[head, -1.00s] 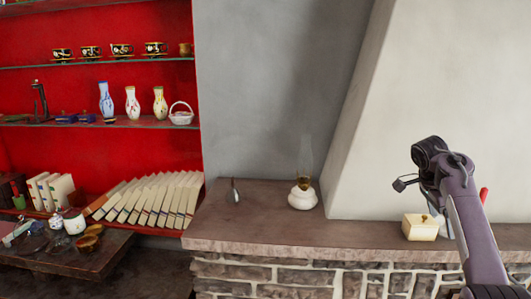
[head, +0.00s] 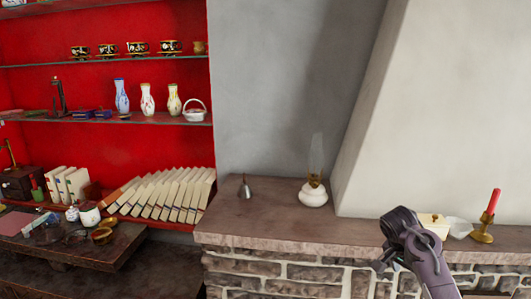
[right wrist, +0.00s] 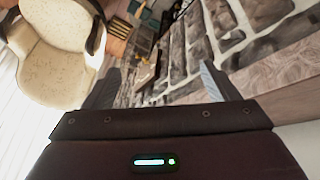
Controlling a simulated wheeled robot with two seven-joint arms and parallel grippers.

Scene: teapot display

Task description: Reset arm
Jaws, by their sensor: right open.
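My right gripper (right wrist: 158,85) is open in the right wrist view, its two fingers spread wide with nothing between them. In the head view my right arm comes in from the lower right, in front of the stone ledge (head: 270,238). Its gripper (head: 381,267) is small and partly hidden by my own wrist there. My left gripper is not in view.
A white oil lamp (head: 313,196), a small bell (head: 245,188), a cream box (head: 433,222) and a red candle (head: 494,201) stand on the ledge. Red shelves (head: 150,60) hold vases, cups and books. A cream chair (right wrist: 55,60) shows in the right wrist view.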

